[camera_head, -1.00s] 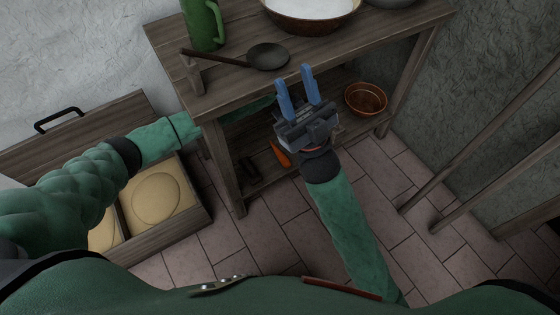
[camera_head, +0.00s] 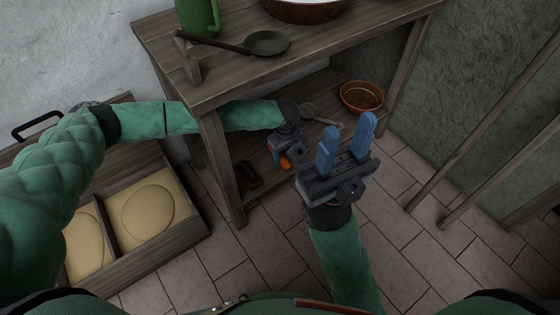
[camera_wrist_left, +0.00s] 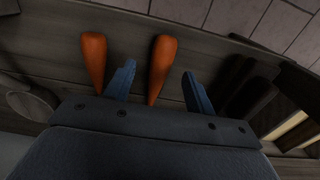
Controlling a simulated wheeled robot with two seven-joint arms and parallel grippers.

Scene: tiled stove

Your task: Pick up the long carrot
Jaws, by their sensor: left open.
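Two orange carrots lie on the lower shelf in the left wrist view. One carrot (camera_wrist_left: 161,62) is between the fingers of my left gripper (camera_wrist_left: 159,74), with a gap on each side. The other carrot (camera_wrist_left: 95,58) lies outside the left finger. Their far ends are hidden by the gripper body, so I cannot tell which is longer. In the head view my left gripper (camera_head: 278,148) is at the lower shelf, below the tabletop, with a bit of orange carrot (camera_head: 285,161) beside it. My right gripper (camera_head: 347,132) is open and empty in front of the shelf.
The wooden table (camera_head: 215,85) has its top above my left forearm and a front leg (camera_head: 220,170) close by. A brown bowl (camera_head: 361,97) and a wooden spoon (camera_head: 320,117) lie on the lower shelf. Dark pieces (camera_wrist_left: 245,88) lie right of the carrots.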

